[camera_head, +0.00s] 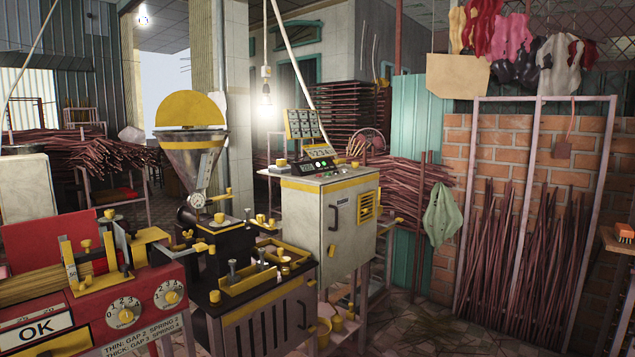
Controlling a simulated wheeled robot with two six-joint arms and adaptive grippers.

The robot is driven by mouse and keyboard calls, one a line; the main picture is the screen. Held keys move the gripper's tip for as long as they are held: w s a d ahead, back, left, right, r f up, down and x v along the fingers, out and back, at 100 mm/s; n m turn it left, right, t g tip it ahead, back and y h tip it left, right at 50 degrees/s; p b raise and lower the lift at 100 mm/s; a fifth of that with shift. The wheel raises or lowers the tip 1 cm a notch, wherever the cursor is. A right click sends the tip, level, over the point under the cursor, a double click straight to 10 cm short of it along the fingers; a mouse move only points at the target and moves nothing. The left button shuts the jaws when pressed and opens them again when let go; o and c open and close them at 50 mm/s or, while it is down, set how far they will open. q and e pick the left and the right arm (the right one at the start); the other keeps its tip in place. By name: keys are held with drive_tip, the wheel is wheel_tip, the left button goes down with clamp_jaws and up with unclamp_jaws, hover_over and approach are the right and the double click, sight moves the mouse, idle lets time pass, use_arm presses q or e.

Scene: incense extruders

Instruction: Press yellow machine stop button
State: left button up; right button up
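A dark machine with yellow trim (255,302) stands in the middle, with a metal hopper (192,158) and a round yellow lid (191,108) above it. A control panel (321,164) with small lit green and white spots sits on the cabinet's top, below a rack of small dark boxes (304,124). The panel's buttons are too small to tell which one is the stop button. Neither of my grippers shows in the head view.
A red machine (122,310) with numbered dials and an "OK" label fills the front left. Brown sticks (505,260) lean in a metal rack at the right. A green cloth (441,213) hangs nearby. Bare stone floor (425,325) lies at the front right.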

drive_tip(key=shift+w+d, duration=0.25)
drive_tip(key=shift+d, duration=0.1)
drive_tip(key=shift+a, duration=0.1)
